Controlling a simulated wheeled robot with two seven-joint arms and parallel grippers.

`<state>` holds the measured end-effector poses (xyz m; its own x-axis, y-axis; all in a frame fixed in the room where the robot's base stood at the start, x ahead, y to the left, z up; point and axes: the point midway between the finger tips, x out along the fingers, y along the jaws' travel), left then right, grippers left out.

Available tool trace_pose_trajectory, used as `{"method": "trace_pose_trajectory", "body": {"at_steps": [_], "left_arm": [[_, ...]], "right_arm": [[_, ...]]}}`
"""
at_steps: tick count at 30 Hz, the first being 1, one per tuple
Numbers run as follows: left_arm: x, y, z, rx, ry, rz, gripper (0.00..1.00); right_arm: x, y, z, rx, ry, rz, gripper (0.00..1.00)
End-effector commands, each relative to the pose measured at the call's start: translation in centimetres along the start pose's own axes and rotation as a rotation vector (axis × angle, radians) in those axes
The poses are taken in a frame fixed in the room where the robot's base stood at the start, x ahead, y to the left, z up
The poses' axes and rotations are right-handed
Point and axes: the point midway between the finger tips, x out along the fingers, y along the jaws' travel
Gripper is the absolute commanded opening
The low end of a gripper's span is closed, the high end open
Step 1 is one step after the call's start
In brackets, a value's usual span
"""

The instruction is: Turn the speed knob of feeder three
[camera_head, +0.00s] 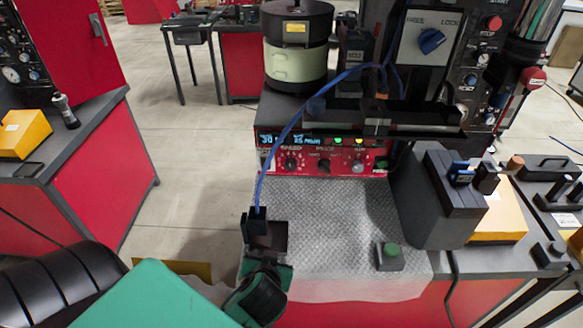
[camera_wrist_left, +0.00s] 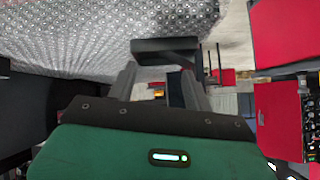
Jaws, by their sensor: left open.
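The feeder's red front panel (camera_head: 325,158) is in the middle of the head view, with a lit display and several black knobs. Its leftmost knob (camera_head: 292,162) sits under a label that appears to read speed. I cannot read a feeder number on it. My left gripper (camera_head: 258,222) is in front of and below the panel, left of centre, over the left edge of the silver mat. It is apart from the knobs. In the left wrist view its fingers (camera_wrist_left: 158,84) are spread apart, and no knob shows between them. My right gripper is not in view.
The textured silver mat (camera_head: 330,230) covers the bench front, with a green button box (camera_head: 390,257) on it. A blue cable (camera_head: 272,150) passes the panel's left end down towards my left gripper. A grey block (camera_head: 437,205) stands right. A cream-and-black bowl unit (camera_head: 296,62) tops the feeder.

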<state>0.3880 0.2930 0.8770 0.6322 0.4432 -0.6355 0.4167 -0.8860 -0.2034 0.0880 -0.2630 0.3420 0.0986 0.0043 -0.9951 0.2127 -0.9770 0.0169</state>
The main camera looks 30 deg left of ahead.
Motion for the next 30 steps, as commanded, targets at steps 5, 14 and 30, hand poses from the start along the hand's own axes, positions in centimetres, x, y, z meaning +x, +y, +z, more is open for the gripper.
{"method": "trace_pose_trajectory", "body": {"at_steps": [5,14,30], "left_arm": [[0.3,-0.1,-4.1,-0.104,0.192,-0.075,0.51],[-0.5,1.5,-10.9,-0.225,0.556,-0.101,0.51],[1.7,1.8,-16.2,-0.246,0.69,-0.08,0.51]], "right_arm": [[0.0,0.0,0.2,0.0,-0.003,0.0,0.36],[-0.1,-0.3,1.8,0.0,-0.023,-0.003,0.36],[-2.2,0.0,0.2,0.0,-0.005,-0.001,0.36]]}}
